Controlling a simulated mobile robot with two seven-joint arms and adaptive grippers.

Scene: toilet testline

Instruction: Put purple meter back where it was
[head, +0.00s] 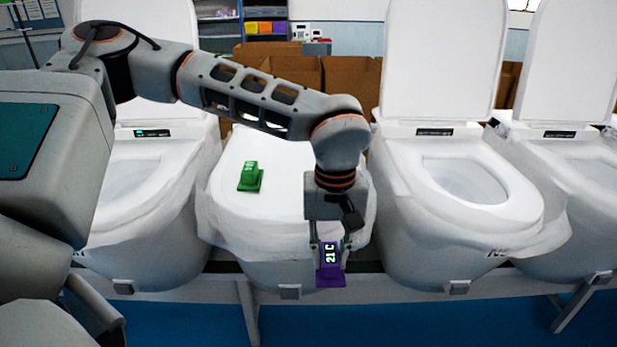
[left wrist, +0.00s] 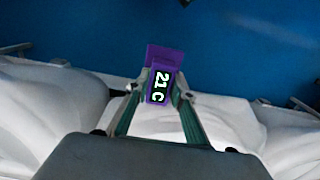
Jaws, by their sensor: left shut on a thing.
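A green meter (head: 250,177) lies on the closed white lid (head: 285,165) of that same toilet, left of my gripper. My right gripper is in neither view.
Toilets with raised lids stand on both sides, one at left (head: 150,165) and others at right (head: 465,180). A grey rail (head: 400,288) runs below them. Cardboard boxes (head: 345,80) and a shelf with coloured bins (head: 265,27) are behind.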

